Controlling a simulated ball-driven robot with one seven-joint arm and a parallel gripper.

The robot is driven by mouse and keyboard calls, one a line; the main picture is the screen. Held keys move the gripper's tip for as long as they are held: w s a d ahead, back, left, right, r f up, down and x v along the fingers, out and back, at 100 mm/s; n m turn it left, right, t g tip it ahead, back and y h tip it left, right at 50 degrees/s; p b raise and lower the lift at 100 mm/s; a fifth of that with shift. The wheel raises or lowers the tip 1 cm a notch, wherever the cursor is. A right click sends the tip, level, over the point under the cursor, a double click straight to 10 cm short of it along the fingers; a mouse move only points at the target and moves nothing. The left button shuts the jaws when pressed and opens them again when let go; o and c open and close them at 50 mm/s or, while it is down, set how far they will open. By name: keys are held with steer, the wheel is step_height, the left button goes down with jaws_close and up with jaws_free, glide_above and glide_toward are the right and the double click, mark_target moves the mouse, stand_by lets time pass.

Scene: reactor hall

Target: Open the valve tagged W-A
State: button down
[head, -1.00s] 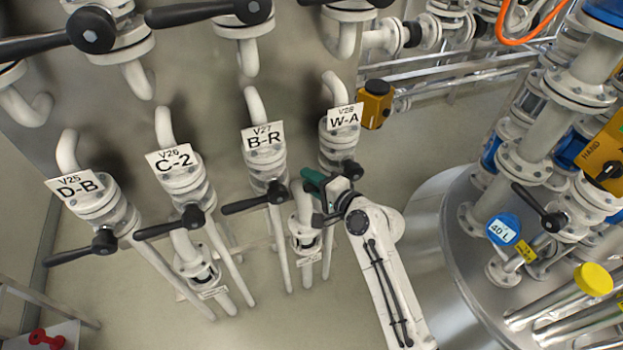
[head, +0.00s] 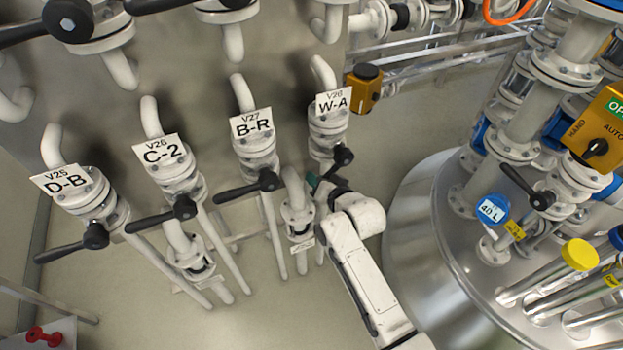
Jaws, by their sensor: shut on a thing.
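The valve tagged W-A (V28) (head: 328,135) is a white flanged valve at the right end of the lower row in the head view. Its white tag (head: 333,102) is above it. Its black handle (head: 343,156) has a round hub, and the lever runs down and left from there to my gripper. My gripper (head: 324,182) is shut on this lever below the hub. The fingertips and the lever's end are mostly hidden by my wrist; a bit of green shows at its left.
Valves B-R (head: 256,150), C-2 (head: 180,178) and D-B (head: 88,195) stand to the left with black levers pointing left. A yellow box (head: 366,88) is right of W-A. A steel tank (head: 425,215) stands right of my arm.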

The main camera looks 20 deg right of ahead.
steer(key=d+f+n+h+b, duration=0.2)
steer(key=d+n+h+b, duration=0.2)
steer(key=d+b, duration=0.2)
steer(key=shift+d+n, duration=0.2)
steer(key=shift+n, duration=0.1)
steer(key=shift+s+f, duration=0.1)
stand_by(0.4)
steer(key=c, duration=1)
jaws_free()
steer(key=shift+d, duration=0.1)
steer(key=shift+o, duration=0.2)
